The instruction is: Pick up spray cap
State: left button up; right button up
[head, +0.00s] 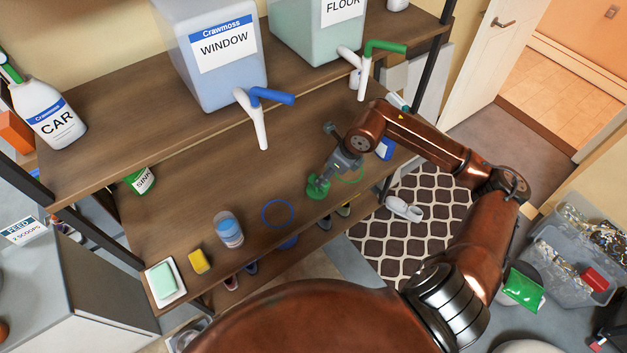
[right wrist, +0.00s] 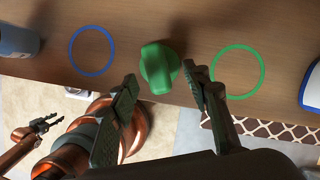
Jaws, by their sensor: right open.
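The green spray cap (head: 317,187) stands on the lower wooden shelf near its front edge. In the right wrist view the cap (right wrist: 158,67) shows just beyond and between the fingertips of my right gripper (right wrist: 160,78). The fingers are apart, and I see no clear contact with the cap. In the head view my right gripper (head: 328,174) is right at the cap and partly covers it. My left gripper (right wrist: 42,126) shows small at the lower left of the right wrist view, empty, its fingers apart, away from the shelf.
A blue ring (head: 278,214) and a green ring (right wrist: 237,72) lie on the shelf either side of the cap.

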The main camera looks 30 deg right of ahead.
jog(key=x, duration=0.4)
jog(key=shift+a+p, duration=0.3)
jog(key=shift+p, duration=0.05)
jog(key=shift+x, duration=1.2)
jog(key=c, duration=0.7)
pick_arm(q)
jog(key=shift+s+r, duration=0.2)
jog(key=shift+s, duration=0.35)
jog(key=shift+s+r, duration=0.2)
jog(key=shift+s, duration=0.35)
pick_arm(e)
grip_shut()
